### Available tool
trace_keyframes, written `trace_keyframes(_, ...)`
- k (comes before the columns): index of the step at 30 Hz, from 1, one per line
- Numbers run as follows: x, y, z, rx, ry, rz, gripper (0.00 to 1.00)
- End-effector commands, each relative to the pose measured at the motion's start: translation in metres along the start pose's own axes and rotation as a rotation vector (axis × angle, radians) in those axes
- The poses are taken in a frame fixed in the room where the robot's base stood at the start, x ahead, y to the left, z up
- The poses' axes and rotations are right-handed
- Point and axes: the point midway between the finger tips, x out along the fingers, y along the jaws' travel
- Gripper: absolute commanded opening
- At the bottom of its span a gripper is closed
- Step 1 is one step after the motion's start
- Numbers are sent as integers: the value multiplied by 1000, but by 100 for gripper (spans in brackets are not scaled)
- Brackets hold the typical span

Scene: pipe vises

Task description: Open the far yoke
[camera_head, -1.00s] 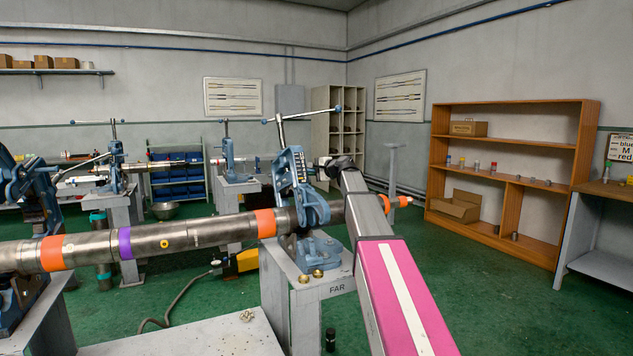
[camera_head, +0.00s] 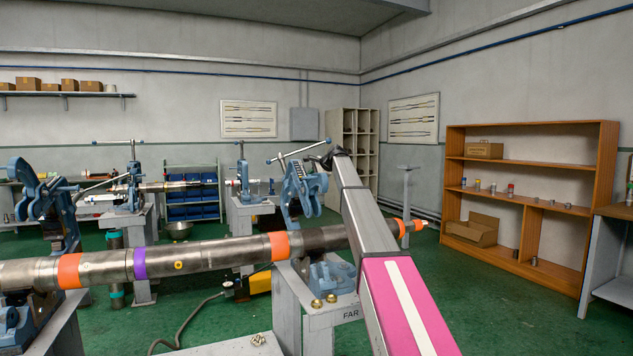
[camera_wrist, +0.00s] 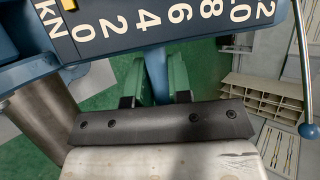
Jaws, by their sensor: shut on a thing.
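The far yoke (camera_head: 300,190) is blue with a number scale and a screw with a T-handle (camera_head: 299,152) on top. It is swung up and tilted, clear above the steel pipe (camera_head: 215,254). Its blue base (camera_head: 332,276) sits on the grey stand marked FAR (camera_head: 318,318), with the pipe across it. In the wrist view the scale plate (camera_wrist: 160,22) fills the top. My gripper (camera_wrist: 160,80) has green fingers closed around a blue bar of the yoke (camera_wrist: 157,68). In the head view my arm hides part of the pipe and base.
The near vise's blue yoke (camera_head: 45,200) stands raised at the left. Brass nuts (camera_head: 324,300) lie on the far stand. Other vises stand behind, and a wooden shelf (camera_head: 530,190) is at the right. Green floor is open between.

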Motion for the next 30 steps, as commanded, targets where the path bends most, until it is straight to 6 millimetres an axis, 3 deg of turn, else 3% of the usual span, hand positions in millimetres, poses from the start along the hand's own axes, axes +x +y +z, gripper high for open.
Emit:
trace_keyframes(1, 8, -12, -5, 9, -2, 22, 0)
trace_keyframes(12, 53, -48, -22, 78, -2, 189, 0)
trace_keyframes(21, 80, -63, -33, 96, -1, 232, 0)
trace_keyframes(30, 94, -70, -39, 95, -1, 231, 0)
